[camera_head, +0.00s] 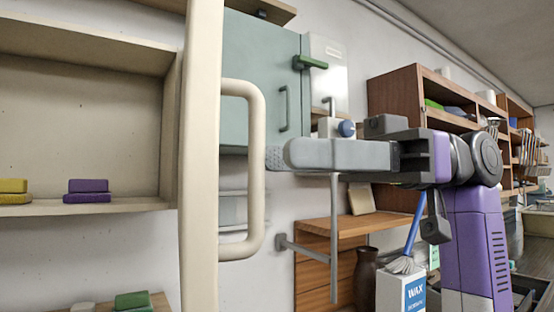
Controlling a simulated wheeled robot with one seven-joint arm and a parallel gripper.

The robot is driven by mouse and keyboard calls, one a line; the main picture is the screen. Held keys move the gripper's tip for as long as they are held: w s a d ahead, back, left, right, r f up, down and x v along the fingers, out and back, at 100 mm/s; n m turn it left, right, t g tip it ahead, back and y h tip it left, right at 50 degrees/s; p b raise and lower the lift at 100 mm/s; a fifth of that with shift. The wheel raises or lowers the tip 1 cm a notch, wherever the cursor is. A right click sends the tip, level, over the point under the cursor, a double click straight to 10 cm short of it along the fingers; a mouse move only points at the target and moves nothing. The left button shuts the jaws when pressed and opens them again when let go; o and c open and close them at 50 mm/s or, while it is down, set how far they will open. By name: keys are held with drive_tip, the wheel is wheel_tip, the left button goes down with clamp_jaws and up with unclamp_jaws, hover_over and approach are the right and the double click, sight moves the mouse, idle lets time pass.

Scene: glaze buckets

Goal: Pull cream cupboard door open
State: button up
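The cream cupboard door (200,150) stands swung out, seen almost edge-on as a tall strip. Its cream bar handle (257,170) sticks out to the right. The open cream cupboard (80,84) shows to the left of the door, with its shelf in view. My gripper (275,158) reaches in from the right, level with the middle of the handle. Its tip is right at the handle's right side; I cannot tell whether it touches. Only one grey finger shows clearly from this side, so the gap between the fingers is hidden.
Yellow blocks (13,190) and purple blocks (88,190) lie on the cupboard shelf. A green-grey cabinet (262,60) hangs behind the handle.

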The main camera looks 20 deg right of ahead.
drive_tip(key=d, duration=0.4)
drive_tip(key=shift+w+d+b, duration=0.35)
drive_tip(key=shift+d, duration=0.05)
